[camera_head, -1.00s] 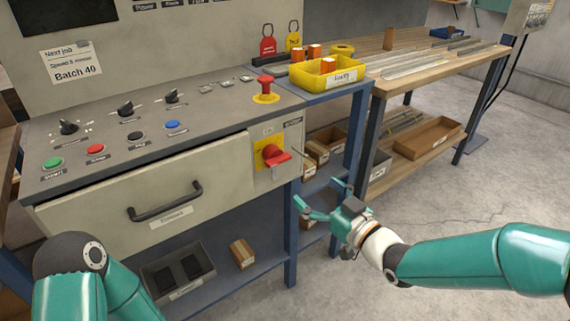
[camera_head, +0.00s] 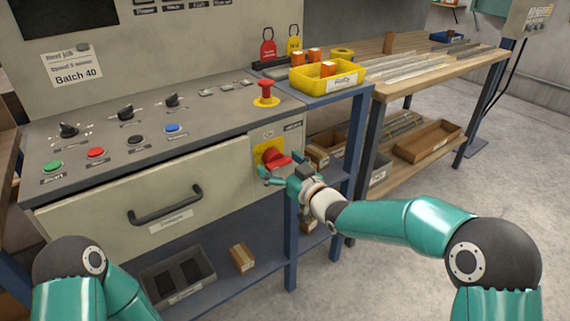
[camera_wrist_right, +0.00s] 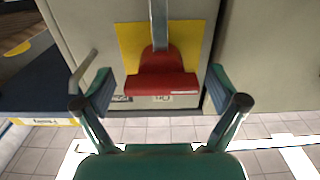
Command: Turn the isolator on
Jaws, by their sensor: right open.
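The isolator is a red rotary handle (camera_head: 277,160) on a yellow plate (camera_head: 261,150), set in the right end of the grey cabinet front. In the head view the handle points right and slightly down. My right gripper (camera_head: 275,177) is at the handle, its fingers apart. In the right wrist view the red handle (camera_wrist_right: 163,86) lies between the two spread fingers, with a visible gap on each side, in front of the yellow plate (camera_wrist_right: 131,45). Part of the handle is hidden behind the gripper in the head view. My left arm shows at bottom left, but its gripper is out of view.
A drawer handle (camera_head: 165,204) juts out left of the isolator. A red emergency button (camera_head: 265,92) stands on the console above. A yellow bin (camera_head: 327,76) sits on the blue side stand. A blue post (camera_head: 291,225) is just below my right gripper.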

